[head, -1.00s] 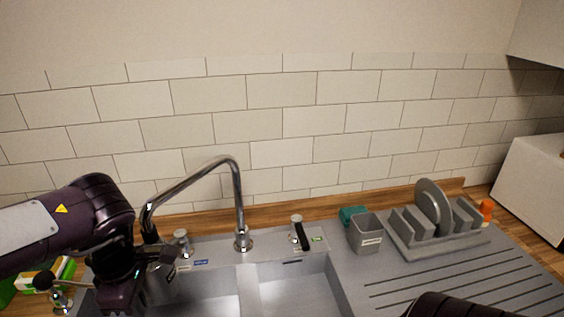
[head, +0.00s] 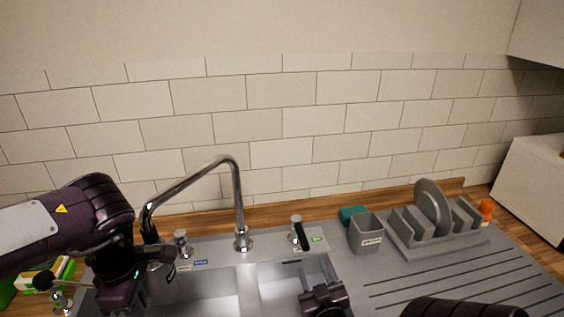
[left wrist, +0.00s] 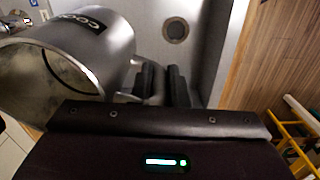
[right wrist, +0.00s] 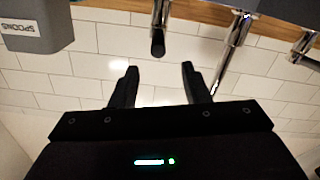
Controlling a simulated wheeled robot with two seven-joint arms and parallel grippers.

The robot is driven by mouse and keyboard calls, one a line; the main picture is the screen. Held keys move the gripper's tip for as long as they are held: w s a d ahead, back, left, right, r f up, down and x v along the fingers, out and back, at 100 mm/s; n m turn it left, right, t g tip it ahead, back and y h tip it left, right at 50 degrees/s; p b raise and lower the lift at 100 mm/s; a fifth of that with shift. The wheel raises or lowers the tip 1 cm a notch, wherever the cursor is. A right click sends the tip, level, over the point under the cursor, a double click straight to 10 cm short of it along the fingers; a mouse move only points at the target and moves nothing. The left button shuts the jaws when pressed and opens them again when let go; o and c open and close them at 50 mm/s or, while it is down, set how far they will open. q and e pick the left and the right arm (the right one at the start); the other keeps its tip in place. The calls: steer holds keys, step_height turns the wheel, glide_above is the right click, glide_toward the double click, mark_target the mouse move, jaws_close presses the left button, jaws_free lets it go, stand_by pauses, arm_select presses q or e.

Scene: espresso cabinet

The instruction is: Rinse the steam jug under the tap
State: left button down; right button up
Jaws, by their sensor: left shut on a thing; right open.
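A metal jug (left wrist: 110,45) with a dark label shows in the left wrist view, its open mouth facing the left of the picture. My left gripper (left wrist: 163,82) is shut beside its wall, apparently on its handle. In the head view my left gripper (head: 122,292) is low at the left sink basin, near the spout end of the curved chrome tap (head: 237,195); the jug is hidden there. My right gripper (head: 325,298) is over the right basin, open and empty. In the right wrist view its fingers (right wrist: 157,85) point toward the black tap lever (right wrist: 158,42), apart from it.
A grey spoon holder (head: 365,236) and a dish rack (head: 438,240) with a plate stand right of the sink. A second chrome knob (head: 182,243) is left of the tap. A sink drain (left wrist: 175,28) shows beyond the jug. The ridged drainboard (head: 455,285) is clear.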

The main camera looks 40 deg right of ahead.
mark_target(303, 241)
steer(key=x, duration=1.2)
steer(key=shift+s+d, duration=0.1)
jaws_close()
